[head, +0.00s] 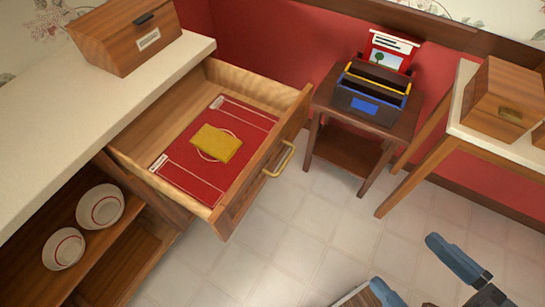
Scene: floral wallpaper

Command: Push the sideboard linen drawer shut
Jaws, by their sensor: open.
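The sideboard (60,145) stands at the left with a pale top. Its linen drawer (262,165) is pulled well out, with a brass bar handle (279,160) on its front. Inside lie a red cloth (185,175) with white lines and a folded yellow cloth (217,143) on top of it. My gripper (409,264) shows partly at the bottom right, with blue fingers. It is open, apart from the drawer and to the right of its front. The lower frame edge cuts off the rest of it.
A wooden box (125,38) sits on the sideboard top. Two bowls (100,207) stand on its open shelf. A small dark table (345,124) with a black organizer (370,95) stands near the drawer's far corner. Tiled floor (300,240) lies clear before the drawer.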

